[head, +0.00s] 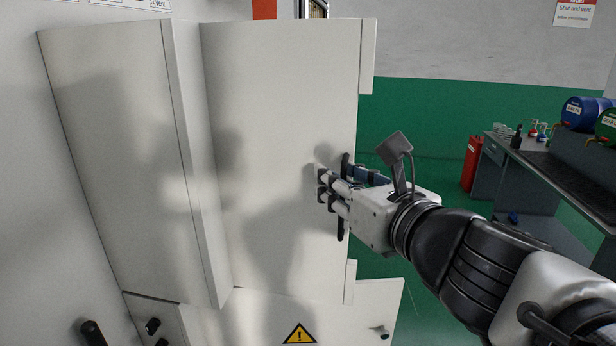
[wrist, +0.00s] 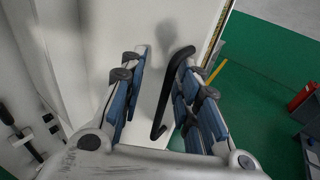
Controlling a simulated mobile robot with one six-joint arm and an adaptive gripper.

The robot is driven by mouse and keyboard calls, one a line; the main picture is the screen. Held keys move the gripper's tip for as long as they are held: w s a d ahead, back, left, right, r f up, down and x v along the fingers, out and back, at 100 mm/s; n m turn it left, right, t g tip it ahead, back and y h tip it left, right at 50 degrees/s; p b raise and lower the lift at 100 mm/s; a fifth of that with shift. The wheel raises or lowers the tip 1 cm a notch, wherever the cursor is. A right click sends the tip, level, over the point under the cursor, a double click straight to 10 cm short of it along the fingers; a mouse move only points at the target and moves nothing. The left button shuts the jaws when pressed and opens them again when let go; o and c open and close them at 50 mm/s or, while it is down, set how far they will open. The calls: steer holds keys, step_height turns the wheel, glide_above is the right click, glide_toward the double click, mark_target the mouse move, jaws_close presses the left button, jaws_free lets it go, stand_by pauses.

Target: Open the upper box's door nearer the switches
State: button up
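The upper box has a broad white door panel (head: 275,110) facing me, with another white panel (head: 110,150) to its left. A black bar handle (head: 344,232) is at the right edge of the broad panel and is partly hidden by my gripper. My gripper (head: 325,190) is at that handle. In the wrist view the black handle (wrist: 171,92) runs between the spread fingers of my gripper (wrist: 165,75), closer to the right finger. The fingers are open and not closed on it. I cannot tell whether they touch it. Black switches (head: 152,326) are at the lower left.
A lower white box with a yellow warning sign (head: 299,334) sits below. To the right are a dark workbench (head: 560,165) with drums and flasks, and a red canister (head: 471,163). Green floor lies open between the box and the bench.

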steer(key=s+a+b, duration=0.1)
steer(key=s+a, duration=0.2)
steer(key=s, duration=0.6)
steer(key=s+a+b, duration=0.2)
steer(key=s+a, duration=0.1)
steer(key=s, duration=0.6)
steer(key=shift+a+r, duration=0.15)
steer(key=shift+a, duration=0.25)
stand_by(0.7)
steer(key=shift+b, duration=0.35)
